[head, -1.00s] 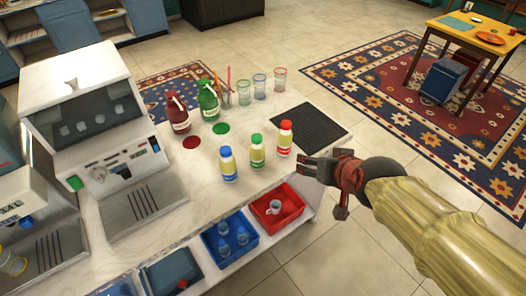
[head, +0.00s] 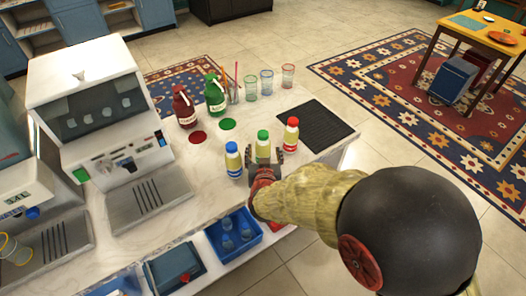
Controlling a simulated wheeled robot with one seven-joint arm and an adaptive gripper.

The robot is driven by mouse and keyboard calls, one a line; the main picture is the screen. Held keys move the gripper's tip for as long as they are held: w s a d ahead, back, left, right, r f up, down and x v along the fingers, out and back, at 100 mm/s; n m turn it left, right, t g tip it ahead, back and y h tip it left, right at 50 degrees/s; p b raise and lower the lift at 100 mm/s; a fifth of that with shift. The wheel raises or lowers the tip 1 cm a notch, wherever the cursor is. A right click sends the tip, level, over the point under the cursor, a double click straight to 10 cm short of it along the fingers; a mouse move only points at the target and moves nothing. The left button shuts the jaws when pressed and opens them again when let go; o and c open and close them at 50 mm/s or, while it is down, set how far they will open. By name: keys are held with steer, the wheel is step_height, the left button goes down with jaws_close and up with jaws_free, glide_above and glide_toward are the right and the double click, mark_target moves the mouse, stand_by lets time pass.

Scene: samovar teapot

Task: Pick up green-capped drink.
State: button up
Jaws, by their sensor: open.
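The green-capped drink (head: 263,146) is a small upright bottle with a pale yellow body on the white counter. It stands between a blue-capped bottle (head: 233,161) and a red-capped bottle (head: 290,136). My gripper (head: 265,162) is open at its near side, with one finger toward each side of its lower part. The gripper hides the bottle's base, and I cannot tell whether the fingers touch it.
A black ribbed mat (head: 315,125) lies right of the bottles. Behind stand a dark red bottle (head: 184,107), a green bottle (head: 214,97) and glasses (head: 266,82). A white machine (head: 95,110) fills the left. A blue bin (head: 233,238) sits below the counter.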

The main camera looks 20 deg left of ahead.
mark_target(263, 152)
steer(key=b+x, duration=0.1)
steer(key=x, duration=0.3)
steer(key=shift+w+a+f+b, duration=0.15)
steer(key=shift+w+f+b, duration=0.1)
steer(key=shift+b, duration=0.1)
steer(key=shift+c, duration=0.4)
steer(key=shift+r, duration=0.1)
steer(key=c, duration=1.4)
